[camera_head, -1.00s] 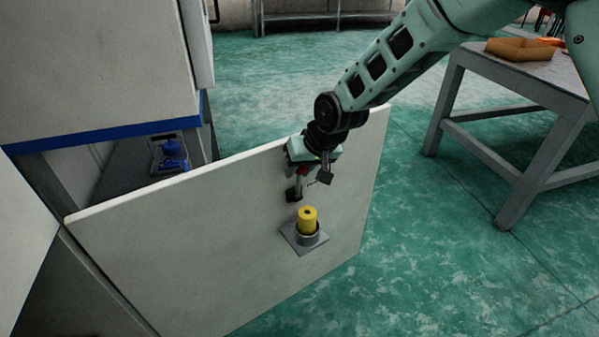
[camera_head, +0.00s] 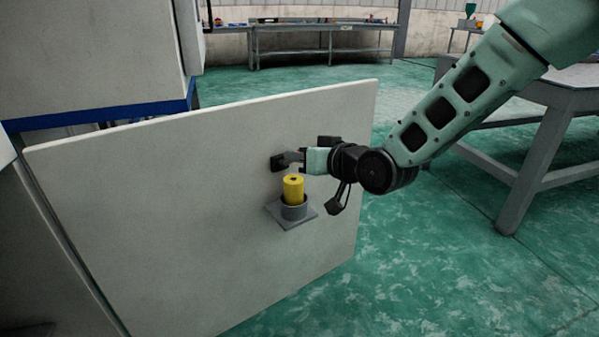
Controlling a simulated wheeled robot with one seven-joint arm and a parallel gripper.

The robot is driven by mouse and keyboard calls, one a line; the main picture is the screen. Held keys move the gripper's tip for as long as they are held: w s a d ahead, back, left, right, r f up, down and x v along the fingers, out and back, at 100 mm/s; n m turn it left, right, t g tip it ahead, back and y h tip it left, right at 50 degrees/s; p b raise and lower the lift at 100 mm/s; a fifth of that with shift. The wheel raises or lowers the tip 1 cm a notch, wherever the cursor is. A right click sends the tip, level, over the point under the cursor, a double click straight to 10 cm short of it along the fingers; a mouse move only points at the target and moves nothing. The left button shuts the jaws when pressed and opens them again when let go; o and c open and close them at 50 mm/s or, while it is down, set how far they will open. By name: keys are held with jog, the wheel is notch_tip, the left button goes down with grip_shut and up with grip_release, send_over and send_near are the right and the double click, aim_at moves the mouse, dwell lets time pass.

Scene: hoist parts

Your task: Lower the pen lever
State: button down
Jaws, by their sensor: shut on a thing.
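The pen lever (camera_head: 293,157) is a short grey bar on a black mount (camera_head: 278,163), fixed to the face of a pale upright panel. It points to the right, roughly level. My gripper (camera_head: 304,156) comes from the right and is shut on the lever's outer end. The fingers are small here and partly merge with the lever. Just below, a yellow cylinder (camera_head: 293,187) stands upright in a grey cup (camera_head: 293,210) on a square plate fixed to the panel.
The pale panel (camera_head: 170,220) stands out from a cabinet (camera_head: 90,60) with a blue edge strip. A grey table (camera_head: 520,185) stands to the right. Benches (camera_head: 320,30) are far back. Green floor (camera_head: 430,260) is open right of the panel.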

notch_tip(320, 180, down, 7)
jog(key=s+d+t+y+b, duration=0.1)
jog(key=t+y+b, duration=0.2)
jog(key=b, duration=1.1)
jog(key=shift+s+r+n+t+y+b, duration=0.2)
jog(key=shift+s+n+t+y+b, duration=0.15)
jog(key=shift+t, duration=0.35)
jog(key=c, duration=1.4)
grip_release()
